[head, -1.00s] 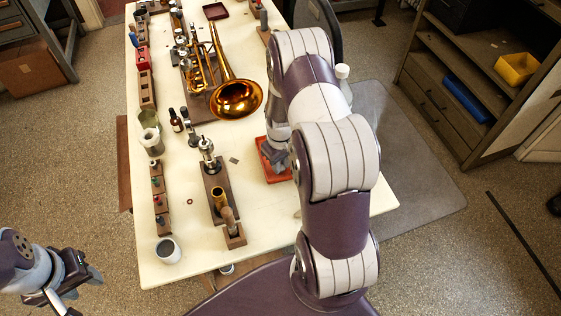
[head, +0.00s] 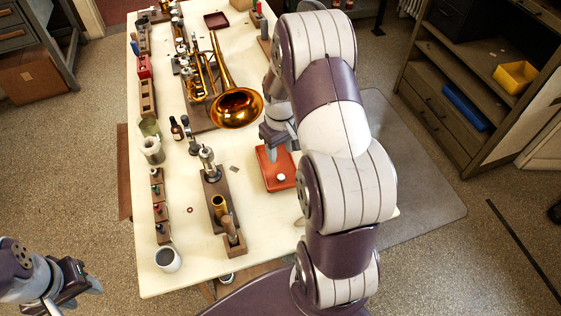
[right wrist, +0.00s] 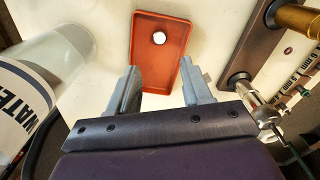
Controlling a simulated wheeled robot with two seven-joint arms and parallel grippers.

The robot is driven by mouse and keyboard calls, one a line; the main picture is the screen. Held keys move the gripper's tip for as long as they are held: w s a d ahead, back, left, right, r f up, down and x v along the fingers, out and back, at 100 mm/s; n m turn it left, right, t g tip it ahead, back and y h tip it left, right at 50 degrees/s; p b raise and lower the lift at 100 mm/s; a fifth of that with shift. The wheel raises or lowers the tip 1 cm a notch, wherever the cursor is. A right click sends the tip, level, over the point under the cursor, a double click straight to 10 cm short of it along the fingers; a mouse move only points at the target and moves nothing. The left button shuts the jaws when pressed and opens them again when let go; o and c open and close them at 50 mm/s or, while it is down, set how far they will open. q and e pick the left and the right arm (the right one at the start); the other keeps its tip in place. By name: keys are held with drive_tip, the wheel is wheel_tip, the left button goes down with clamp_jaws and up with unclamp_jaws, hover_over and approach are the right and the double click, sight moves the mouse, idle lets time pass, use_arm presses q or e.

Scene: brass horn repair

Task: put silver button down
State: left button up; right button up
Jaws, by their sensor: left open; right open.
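The silver button (head: 281,177) lies on the red-orange tray (head: 267,184), near the tray's front end. In the right wrist view the button (right wrist: 159,38) is a small bright disc inside the tray (right wrist: 145,58), apart from the fingers. My right gripper (right wrist: 160,84) is open and empty, with its fingers spread over the near end of the tray. In the head view my right gripper (head: 277,138) is above the far end of the tray. My left gripper (head: 77,292) is open and empty, off the table at the lower left.
The brass horn (head: 236,105) lies on the table beyond the tray. A wooden stand with a brass piece (head: 218,205) is left of the tray. A white cup (head: 168,258) stands at the front left corner. A bottle marked WATER (right wrist: 25,100) is close to my right gripper.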

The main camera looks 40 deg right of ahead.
drive_tip(key=s+a+r, duration=0.4)
drive_tip(key=s+a, duration=0.1)
drive_tip(key=a, duration=0.2)
drive_tip(key=s+a+r+t+p, duration=0.1)
drive_tip(key=s+a+r, duration=0.4)
drive_tip(key=a, duration=0.3)
drive_tip(key=shift+a+r, duration=0.15)
drive_tip(key=shift+r, duration=0.05)
drive_tip(key=shift+w, duration=0.1)
